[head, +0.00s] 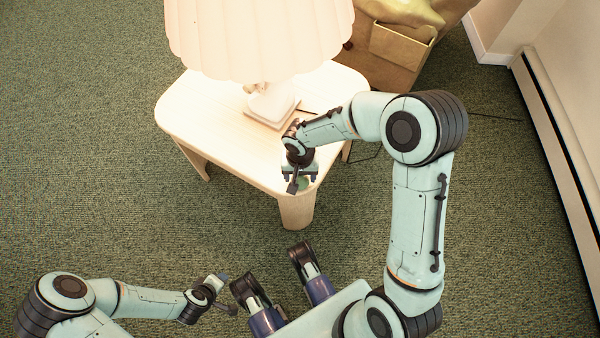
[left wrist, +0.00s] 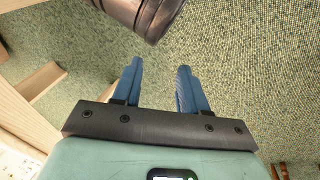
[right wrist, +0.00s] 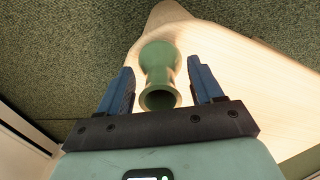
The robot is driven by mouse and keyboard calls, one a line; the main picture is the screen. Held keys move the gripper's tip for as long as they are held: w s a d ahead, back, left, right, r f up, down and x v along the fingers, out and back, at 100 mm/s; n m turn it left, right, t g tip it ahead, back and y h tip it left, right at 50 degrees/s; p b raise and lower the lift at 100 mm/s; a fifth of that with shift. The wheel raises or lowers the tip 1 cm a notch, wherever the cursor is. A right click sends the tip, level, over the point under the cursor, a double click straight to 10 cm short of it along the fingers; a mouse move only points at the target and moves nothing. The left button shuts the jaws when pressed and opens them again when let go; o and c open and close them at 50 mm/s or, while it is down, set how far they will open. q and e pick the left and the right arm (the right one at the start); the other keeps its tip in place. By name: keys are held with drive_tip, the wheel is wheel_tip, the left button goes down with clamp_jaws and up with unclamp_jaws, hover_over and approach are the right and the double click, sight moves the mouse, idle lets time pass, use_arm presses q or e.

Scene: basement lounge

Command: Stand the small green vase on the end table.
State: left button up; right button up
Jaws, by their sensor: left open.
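The small green vase (right wrist: 159,62) is on the pale wooden end table (head: 190,108), near its front corner. In the right wrist view its open mouth faces the camera and it looks upright. My right gripper (right wrist: 160,66) is open, with one finger on each side of the vase and a visible gap on both sides. In the head view the right gripper (head: 301,180) covers most of the vase; only a bit of green (head: 305,183) shows. My left gripper (head: 222,284) is open and empty, low over the carpet, away from the table.
A large lamp (head: 262,40) with a pleated shade stands on the end table, its base just behind my right gripper. A tan box-like piece (head: 400,45) with a yellowish cloth is behind the table. A wall with a baseboard heater (head: 560,135) runs along the right. Carpet (head: 90,180) is clear at left.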

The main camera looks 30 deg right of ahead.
use_arm(q)
drive_tip(key=s+d+r+g+h+p, duration=0.1)
drive_tip(key=s+d+r+p, duration=0.1)
drive_tip(key=s+r+p, duration=0.1)
drive_tip(key=shift+s+d+r+g, duration=0.3)
drive_tip(key=shift+s+r, duration=0.15)
drive_tip(key=shift+s, duration=0.75)
use_arm(e)
wheel_tip(320, 180, up, 12)
drive_tip(key=shift+r, duration=0.15)
